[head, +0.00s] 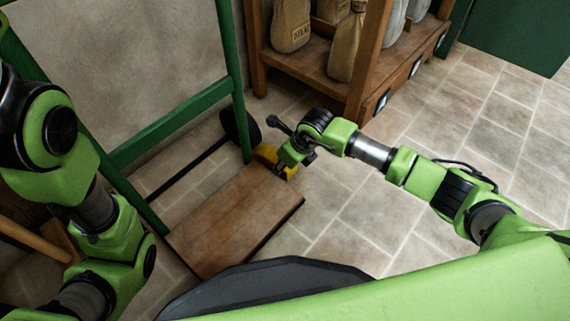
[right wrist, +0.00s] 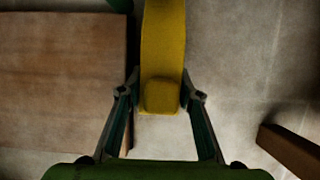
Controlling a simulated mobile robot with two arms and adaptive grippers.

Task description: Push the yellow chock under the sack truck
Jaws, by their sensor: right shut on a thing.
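The green sack truck (head: 168,138) stands at the left in the head view, with a wooden toe plate (head: 232,222) low over the floor. Its black wheel (head: 236,127) is at the right end of the axle. The yellow chock (head: 266,153) lies beside the wheel and the plate's far right corner; I cannot tell whether it touches the wheel. My right gripper (head: 287,168) is shut on the chock's near end. In the right wrist view the chock (right wrist: 163,45) sits between the two fingers and points away from me. My left arm shows, but its gripper is out of view.
A wooden shelf (head: 318,67) with several sacks stands at the back, its post close beyond my right gripper. A wall is behind the truck. The tiled floor (head: 375,215) to the right is clear. A brown piece (right wrist: 290,148) shows at the right wrist view's lower right.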

